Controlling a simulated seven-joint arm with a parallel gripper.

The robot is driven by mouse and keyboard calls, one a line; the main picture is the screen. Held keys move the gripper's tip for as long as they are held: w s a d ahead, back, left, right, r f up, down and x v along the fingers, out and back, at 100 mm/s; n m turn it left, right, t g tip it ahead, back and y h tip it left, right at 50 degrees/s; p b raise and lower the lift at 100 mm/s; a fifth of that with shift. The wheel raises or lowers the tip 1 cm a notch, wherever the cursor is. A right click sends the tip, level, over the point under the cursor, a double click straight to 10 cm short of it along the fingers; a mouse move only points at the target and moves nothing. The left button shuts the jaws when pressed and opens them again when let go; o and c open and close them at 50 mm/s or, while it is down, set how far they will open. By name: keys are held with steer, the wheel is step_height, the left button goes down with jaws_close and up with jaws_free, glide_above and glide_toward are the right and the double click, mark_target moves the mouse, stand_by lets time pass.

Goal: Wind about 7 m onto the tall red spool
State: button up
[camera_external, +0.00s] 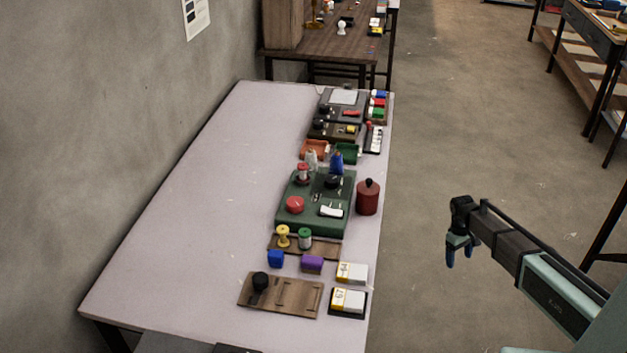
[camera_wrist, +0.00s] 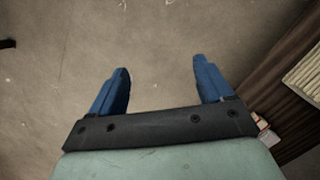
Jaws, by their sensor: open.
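A small red-topped spool-like piece (camera_external: 303,170) stands at the back left of the green machine (camera_external: 286,221) on the long table; it is too small to tell whether any thread is on it. The machine also bears a red round knob (camera_external: 295,204), a black knob (camera_external: 333,182) and a white display (camera_external: 331,211). A yellow spool (camera_external: 282,235) and a green and white spool (camera_external: 305,238) stand on a wooden rack in front. My gripper (camera_external: 458,255) is off the table's right side, over the floor. In the wrist view my gripper (camera_wrist: 161,70) is open and empty.
A dark red canister (camera_external: 368,197) stands right of the machine. Blue (camera_external: 275,258) and purple (camera_external: 312,263) blocks, a wooden board (camera_external: 290,297) and white-yellow boxes (camera_external: 348,300) lie nearer. Trays and panels fill the far end. The table's left side is clear.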

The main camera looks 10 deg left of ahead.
steer(key=w+a+r+n+t, duration=0.2)
steer(key=w+a+r, duration=0.5)
steer(key=a+r, duration=0.55)
steer(key=w+a+r+n+t, duration=0.1)
steer(key=w+a+r+n, duration=0.1)
steer(key=w+a+r, duration=0.8)
steer(key=shift+n+y, duration=0.7)
steer(key=shift+n, duration=0.1)
steer(key=s+a+r, duration=0.3)
steer(key=s+a, duration=0.2)
steer(key=a, duration=0.1)
steer(key=s+a+r, duration=0.4)
steer(key=s+a, duration=0.1)
steer(key=a, duration=0.1)
steer(key=s+a+r, duration=0.4)
steer(key=s+a, duration=0.1)
steer(key=a, duration=0.1)
steer(key=shift+s+a+r, duration=0.2)
steer(key=shift+a+r, duration=0.05)
steer(key=shift+a, duration=0.1)
step_height(320, 180, up, 8)
steer(key=r+n+g, duration=0.1)
glide_above(296, 201)
step_height(296, 201, down, 14)
steer(key=shift+f, duration=0.1)
steer(key=shift+c, duration=0.3)
